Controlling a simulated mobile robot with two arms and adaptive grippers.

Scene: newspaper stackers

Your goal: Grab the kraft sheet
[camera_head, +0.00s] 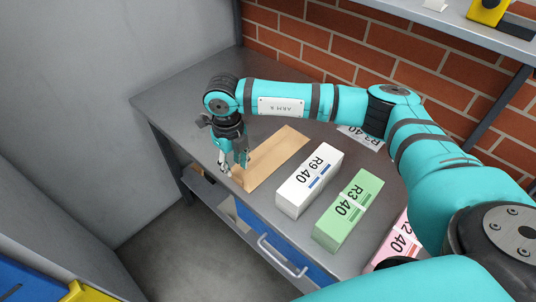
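The kraft sheet (278,155) is a flat tan strip lying on the grey metal table. My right gripper (233,167) points down at the sheet's near left end. Its two fingers look spread apart, one over the sheet and the other by its left edge. I cannot tell whether the fingertips touch the sheet. The gripper hides a small part of that end. My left gripper is not in view.
A white bundle (309,180), a green bundle (348,211) and a pink bundle (397,243) stand right of the sheet. Another labelled bundle (360,136) is partly behind my arm. A brick wall (290,45) backs the table (187,92), whose left part is clear.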

